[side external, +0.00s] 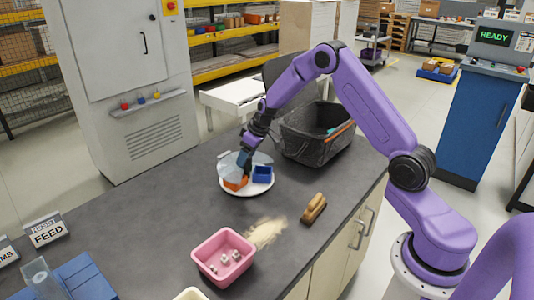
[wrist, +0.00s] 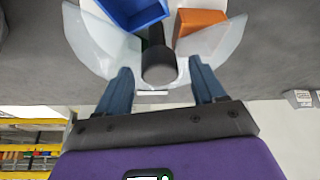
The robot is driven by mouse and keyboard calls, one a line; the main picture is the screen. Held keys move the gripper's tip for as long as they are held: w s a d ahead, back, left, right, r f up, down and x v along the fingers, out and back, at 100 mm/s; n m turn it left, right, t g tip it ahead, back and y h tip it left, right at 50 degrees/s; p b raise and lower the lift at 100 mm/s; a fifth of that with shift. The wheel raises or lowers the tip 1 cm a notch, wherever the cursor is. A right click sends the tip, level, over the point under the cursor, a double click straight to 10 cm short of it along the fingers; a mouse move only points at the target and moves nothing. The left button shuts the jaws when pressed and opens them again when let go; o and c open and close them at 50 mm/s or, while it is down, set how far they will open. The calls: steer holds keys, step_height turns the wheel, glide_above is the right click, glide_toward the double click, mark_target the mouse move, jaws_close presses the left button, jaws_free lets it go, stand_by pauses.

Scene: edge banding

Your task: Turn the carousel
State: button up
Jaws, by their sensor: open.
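The carousel (side external: 233,191) is a round white turntable on the dark worktop, below my gripper in the side view. It carries a blue bin (side external: 262,174), an orange bin (side external: 236,183) and clear curved pieces (side external: 228,164). In the wrist view the blue bin (wrist: 134,12) and orange bin (wrist: 200,21) lie beyond a dark upright post (wrist: 158,64) near the carousel's middle. Whether the fingers touch anything is not clear. Part of the carousel is hidden behind my gripper in the side view.
A black crate (side external: 312,140) stands behind the carousel to the right. A pink tray (side external: 223,256) with small pieces, a pile of dust (side external: 265,232) and a wooden brush (side external: 314,208) are nearer the front. The worktop (side external: 150,215) left of the carousel is clear.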

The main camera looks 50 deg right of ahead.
steer(key=n+y, duration=0.1)
steer(key=n, duration=0.2)
steer(key=n+g+y, duration=0.1)
steer(key=n, duration=0.2)
steer(key=shift+w+d, duration=0.1)
steer(key=shift+d, duration=0.05)
steer(key=v, duration=1.8)
steer(key=s+a+n+g, duration=0.1)
steer(key=s+a+g, duration=0.1)
steer(key=s+a, duration=1.5)
steer(key=shift+s+a+r+g+h, duration=0.2)
steer(key=shift+s+a+g+h, duration=0.15)
steer(key=shift+a, duration=1.8)
